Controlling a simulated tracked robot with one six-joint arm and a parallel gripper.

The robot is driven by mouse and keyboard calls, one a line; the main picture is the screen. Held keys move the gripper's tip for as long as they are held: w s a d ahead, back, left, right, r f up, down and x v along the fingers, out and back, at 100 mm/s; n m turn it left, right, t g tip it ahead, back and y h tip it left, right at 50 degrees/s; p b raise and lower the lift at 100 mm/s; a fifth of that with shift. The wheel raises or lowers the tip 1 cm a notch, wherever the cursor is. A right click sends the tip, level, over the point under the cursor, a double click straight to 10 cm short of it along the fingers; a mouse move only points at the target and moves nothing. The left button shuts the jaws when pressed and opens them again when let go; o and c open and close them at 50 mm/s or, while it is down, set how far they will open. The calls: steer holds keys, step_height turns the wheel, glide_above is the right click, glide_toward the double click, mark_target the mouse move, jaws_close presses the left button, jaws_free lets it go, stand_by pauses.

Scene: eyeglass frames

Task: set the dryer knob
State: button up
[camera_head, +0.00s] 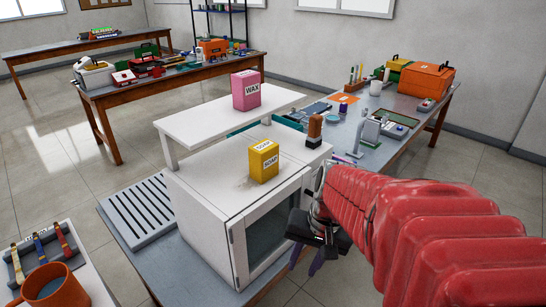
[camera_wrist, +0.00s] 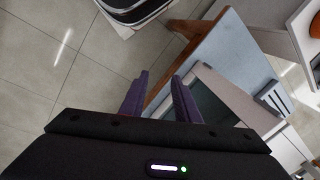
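The dryer appears to be the white box (camera_head: 205,205) with a dark-glazed front door (camera_head: 272,228), standing on the blue-grey table. In the wrist view, part of a white body with a dark panel (camera_wrist: 212,105) shows beyond the fingers; it looks like the same box. I cannot make out a knob in either view; my red-sleeved arm and gripper cover part of the box's right front. My gripper (camera_head: 307,258) hangs in front of the door's right side, apart from it as far as I can tell. Its purple fingers (camera_wrist: 160,78) are spread with nothing between them.
A yellow soap box (camera_head: 263,161) sits on top of the white box. A white shelf (camera_head: 215,118) behind it bears a pink wax box (camera_head: 247,90). A slatted tray (camera_head: 140,208) lies left. An orange mug (camera_head: 48,288) stands front left. Open floor (camera_wrist: 50,70) lies beside the table.

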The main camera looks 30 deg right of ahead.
steer(key=w+d+f+m+t+y, duration=0.2)
steer(key=d+f+m+t+y, duration=0.15)
steer(key=d+m, duration=0.5)
steer(key=w+d+f+m+t+y, duration=0.25)
steer(key=d+f+m, duration=0.35)
steer(key=m, duration=0.4)
steer(key=w+d+r+m+t, duration=0.2)
steer(key=d+r+m+t, duration=0.1)
steer(key=d+m, duration=0.4)
steer(key=w+d+r+m+t+h, duration=0.1)
steer(key=w+d+r+m+t, duration=0.1)
steer(key=d+m+t, duration=0.4)
steer(key=d+r+m, duration=0.1)
steer(key=d, duration=0.2)
steer(key=shift+w+r, duration=0.25)
steer(key=shift+w, duration=0.15)
steer(key=shift+w+a, duration=0.1)
steer(key=x, duration=1.3)
steer(key=shift+w, duration=0.4)
steer(key=shift+r, duration=0.1)
steer(key=shift+c, duration=0.6)
